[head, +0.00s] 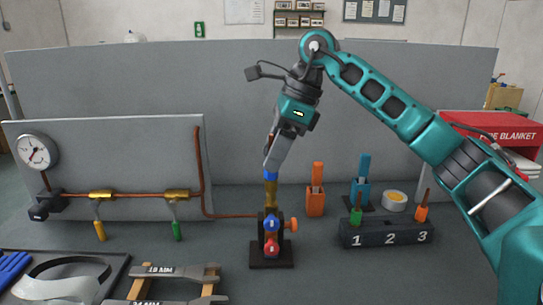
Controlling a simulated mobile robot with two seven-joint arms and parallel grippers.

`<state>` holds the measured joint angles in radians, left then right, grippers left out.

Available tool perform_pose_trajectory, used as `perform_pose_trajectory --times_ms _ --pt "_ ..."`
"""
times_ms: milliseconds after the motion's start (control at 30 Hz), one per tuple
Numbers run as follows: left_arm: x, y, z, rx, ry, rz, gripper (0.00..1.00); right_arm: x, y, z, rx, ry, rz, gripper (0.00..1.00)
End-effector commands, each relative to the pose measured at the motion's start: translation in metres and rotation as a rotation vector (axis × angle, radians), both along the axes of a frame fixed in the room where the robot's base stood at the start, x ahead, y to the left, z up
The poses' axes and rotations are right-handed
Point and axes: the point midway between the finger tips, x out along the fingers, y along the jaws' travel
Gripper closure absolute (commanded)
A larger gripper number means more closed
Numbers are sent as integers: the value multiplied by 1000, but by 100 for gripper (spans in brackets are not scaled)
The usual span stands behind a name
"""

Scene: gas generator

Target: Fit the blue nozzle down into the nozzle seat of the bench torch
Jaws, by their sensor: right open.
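The bench torch (258,246) stands on a dark base near the middle of the bench, with a blue knob, a red knob and an orange side knob. The blue nozzle (271,189), a brass tube with a blue band at its top, stands upright above the torch body. Its lower end meets the torch top, and I cannot tell how deep it sits in the seat. My right gripper (270,168) comes down from above with its fingertips at the blue band. Its jaws are open, and the gap between them is hard to see. My left gripper is out of view.
A numbered block (386,233) holds a green and an orange piece. Orange (316,200) and blue (360,191) holders and a tape roll (394,201) stand behind. Wrenches (172,272) lie front left. A pipe panel with a gauge (37,151) stands left; a grey screen backs the bench.

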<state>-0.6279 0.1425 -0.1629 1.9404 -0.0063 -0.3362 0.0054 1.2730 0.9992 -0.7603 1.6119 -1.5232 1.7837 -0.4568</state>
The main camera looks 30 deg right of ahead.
Motion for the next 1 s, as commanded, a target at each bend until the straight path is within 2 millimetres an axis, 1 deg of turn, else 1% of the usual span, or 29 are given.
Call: perform_pose_trajectory --times_ms 33,300,500,667,1000 --pt "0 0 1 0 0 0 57 -1 -4 11 1 -4 -2 46" --pt "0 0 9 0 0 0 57 -13 -24 67 2 -5 -2 46" --pt "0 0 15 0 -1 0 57 -19 -34 96 0 -2 0 46" --pt "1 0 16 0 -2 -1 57 -21 -38 105 0 -2 1 46" --pt "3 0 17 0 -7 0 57 -22 -38 105 0 0 0 46"
